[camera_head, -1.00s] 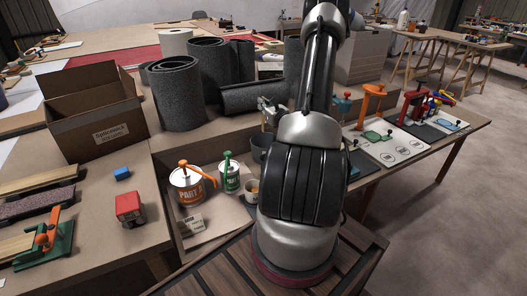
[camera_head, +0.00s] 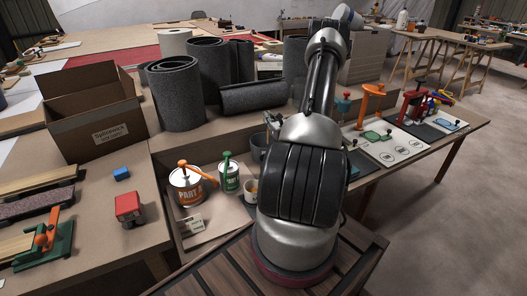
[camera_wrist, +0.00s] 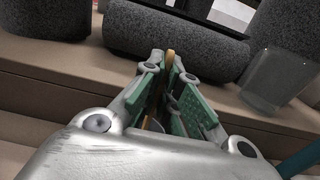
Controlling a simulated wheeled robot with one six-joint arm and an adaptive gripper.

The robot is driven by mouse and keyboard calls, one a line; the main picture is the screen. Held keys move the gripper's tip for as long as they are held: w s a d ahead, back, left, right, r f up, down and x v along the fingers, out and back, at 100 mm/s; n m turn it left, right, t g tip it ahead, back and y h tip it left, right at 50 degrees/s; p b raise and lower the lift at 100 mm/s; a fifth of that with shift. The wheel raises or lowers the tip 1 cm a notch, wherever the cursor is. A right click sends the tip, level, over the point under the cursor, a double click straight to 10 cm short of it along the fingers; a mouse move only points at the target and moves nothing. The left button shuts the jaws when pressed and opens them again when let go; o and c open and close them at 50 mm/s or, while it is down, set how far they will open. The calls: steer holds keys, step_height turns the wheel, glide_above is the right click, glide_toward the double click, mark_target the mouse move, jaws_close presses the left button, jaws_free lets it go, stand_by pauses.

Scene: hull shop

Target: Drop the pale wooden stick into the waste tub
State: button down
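My gripper (camera_wrist: 172,75) shows in the wrist view with its green-padded fingers close together. A thin tan stick (camera_wrist: 171,54) stands between the pads, its tip just past them; I take it for the pale wooden stick. In the head view my gripper (camera_head: 272,122) is mostly hidden behind my arm, and the stick cannot be made out. A dark grey tub (camera_head: 259,149), likely the waste tub, stands just below my gripper in that view, partly covered by my arm. Its inside is not clear.
An orange-labelled can (camera_head: 188,188), a green-labelled can (camera_head: 229,178) and a small cup (camera_head: 251,188) stand left of my arm. Grey rolls (camera_head: 254,96) lie behind. A clear grey container (camera_wrist: 275,80) is right of my gripper. An open cardboard box (camera_head: 98,133) stands at left.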

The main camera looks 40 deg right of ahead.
steer(key=c, duration=1.6)
jaws_free()
steer(key=shift+o, duration=0.2)
steer(key=v, duration=1.2)
